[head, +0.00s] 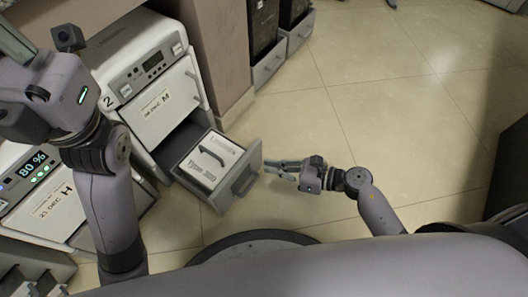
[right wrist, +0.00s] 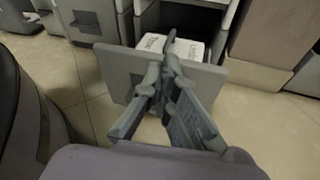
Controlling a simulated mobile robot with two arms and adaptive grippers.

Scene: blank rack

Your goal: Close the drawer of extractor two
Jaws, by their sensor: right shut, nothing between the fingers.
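Extractor two (head: 145,75) is a white and grey unit marked with a 2, at the left of the head view. Its lower drawer (head: 240,180) is pulled out and holds a white block (head: 208,160) with a dark handle. In the right wrist view the drawer's grey front panel (right wrist: 115,72) stands right ahead. My right gripper (head: 270,167) is shut and empty, with its fingertips close to the drawer front. It also shows in the right wrist view (right wrist: 168,62); I cannot tell whether it touches the panel. My left gripper (head: 14,42) is only partly in view, at the upper left.
Another unit (head: 60,215) with an 80 % display stands left of extractor two. A brown pillar (head: 205,45) and further units with low drawers (head: 268,68) stand beyond. The tiled floor (head: 400,110) to the right is mostly clear.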

